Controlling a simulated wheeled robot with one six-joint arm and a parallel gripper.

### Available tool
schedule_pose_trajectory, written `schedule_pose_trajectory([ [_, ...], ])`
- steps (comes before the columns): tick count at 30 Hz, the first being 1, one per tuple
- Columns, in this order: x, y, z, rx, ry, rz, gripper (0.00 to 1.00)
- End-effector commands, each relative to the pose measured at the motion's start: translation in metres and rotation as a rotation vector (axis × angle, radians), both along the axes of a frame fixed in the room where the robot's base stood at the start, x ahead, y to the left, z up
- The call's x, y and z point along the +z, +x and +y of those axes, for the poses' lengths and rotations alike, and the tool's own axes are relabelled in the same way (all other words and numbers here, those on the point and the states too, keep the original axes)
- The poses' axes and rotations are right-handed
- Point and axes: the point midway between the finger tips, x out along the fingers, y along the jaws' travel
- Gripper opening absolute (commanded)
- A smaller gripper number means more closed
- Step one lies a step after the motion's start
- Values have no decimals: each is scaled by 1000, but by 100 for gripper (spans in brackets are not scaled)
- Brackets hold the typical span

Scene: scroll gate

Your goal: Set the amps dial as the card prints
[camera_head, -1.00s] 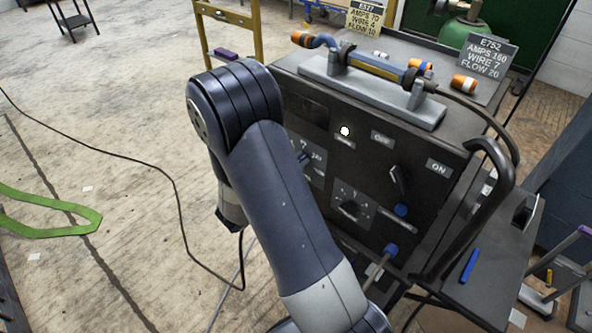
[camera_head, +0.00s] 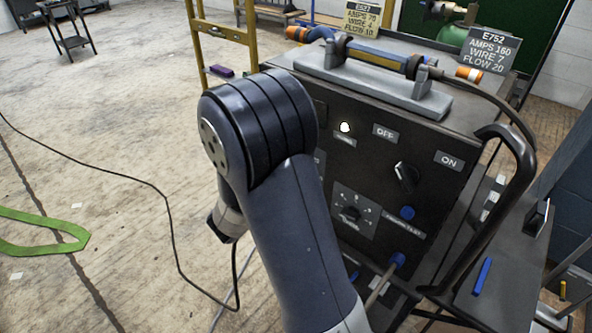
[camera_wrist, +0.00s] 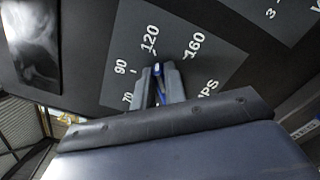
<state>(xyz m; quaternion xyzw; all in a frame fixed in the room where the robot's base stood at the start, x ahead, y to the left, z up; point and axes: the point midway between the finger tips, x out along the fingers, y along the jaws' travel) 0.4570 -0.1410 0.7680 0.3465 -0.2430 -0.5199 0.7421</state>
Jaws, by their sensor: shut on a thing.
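The amps dial plate (camera_wrist: 218,78) fills much of the wrist view, with printed marks 70, 90, 120 and 160. My gripper (camera_wrist: 158,88) is shut on the dial's blue knob (camera_wrist: 157,69), whose tip shows between the fingers. The tip points up toward the 120 side; its exact mark is hard to tell. In the head view my arm hides nearly all of this dial. A grey card (camera_head: 487,48) reads E752, AMPS 160, WIRE 7, FLOW 20. A yellowish card (camera_head: 362,20) stands behind, its small print showing AMPS 70.
The machine's front panel has a second dial (camera_head: 352,214), a black switch (camera_head: 406,177) between OFF and ON labels, and a white light (camera_head: 345,127). A black handle (camera_head: 508,160) curves at the right. A torch (camera_head: 365,57) lies on top. Floor at left carries a cable (camera_head: 150,185).

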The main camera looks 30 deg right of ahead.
Motion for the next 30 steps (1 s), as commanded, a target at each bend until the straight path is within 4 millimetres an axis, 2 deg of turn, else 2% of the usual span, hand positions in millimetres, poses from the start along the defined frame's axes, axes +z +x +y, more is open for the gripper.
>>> schedule_pose_trajectory([
  [6,0,0,0,0,1,2,0],
  [7,0,0,0,0,1,2,13],
  [15,0,0,0,-1,0,2,34],
  [23,0,0,1,1,0,1,34],
  [26,0,-2,8,2,0,2,34],
  [30,0,-8,25,4,0,3,34],
])
